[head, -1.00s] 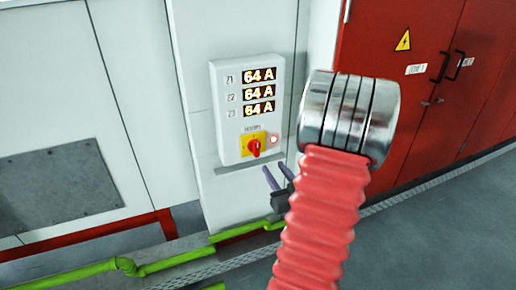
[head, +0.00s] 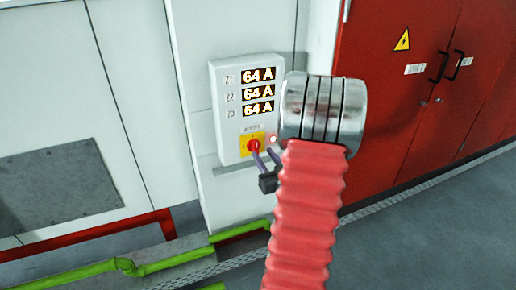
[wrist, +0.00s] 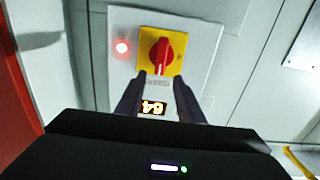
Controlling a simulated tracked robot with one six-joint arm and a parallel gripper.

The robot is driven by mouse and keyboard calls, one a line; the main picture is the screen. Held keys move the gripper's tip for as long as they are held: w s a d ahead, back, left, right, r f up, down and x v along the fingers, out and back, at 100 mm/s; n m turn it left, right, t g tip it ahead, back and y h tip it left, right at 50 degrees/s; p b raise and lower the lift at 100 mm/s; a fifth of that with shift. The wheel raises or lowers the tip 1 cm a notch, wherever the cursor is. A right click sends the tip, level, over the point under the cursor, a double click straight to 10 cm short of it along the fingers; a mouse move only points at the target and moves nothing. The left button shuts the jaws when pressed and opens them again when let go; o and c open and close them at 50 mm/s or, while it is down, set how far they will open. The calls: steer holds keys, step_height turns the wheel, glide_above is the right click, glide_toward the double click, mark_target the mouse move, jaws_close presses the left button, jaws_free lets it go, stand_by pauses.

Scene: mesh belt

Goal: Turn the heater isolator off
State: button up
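The heater isolator is a red knob (head: 253,146) on a yellow plate (head: 245,139), low on a white wall panel (head: 229,112). In the wrist view, the knob (wrist: 161,54) has its grip ridge running up and down the picture. My gripper (head: 265,154) is just below and right of the knob in the head view, its fingers pointing up toward it. In the wrist view, my gripper (wrist: 162,78) is open and empty, its two dark fingers apart and short of the knob. I see no contact with the knob.
Three displays (head: 258,92) read 64 A above the knob. A red lamp (wrist: 122,47) glows beside the yellow plate. Red cabinet doors (head: 405,100) stand to the right. Green pipes (head: 130,267) run low along the wall. My red arm covers part of the head view.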

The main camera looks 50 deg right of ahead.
mark_target(256, 145)
steer(key=x, duration=0.6)
steer(key=shift+c, duration=0.6)
steer(key=shift+a, duration=0.15)
jaws_close()
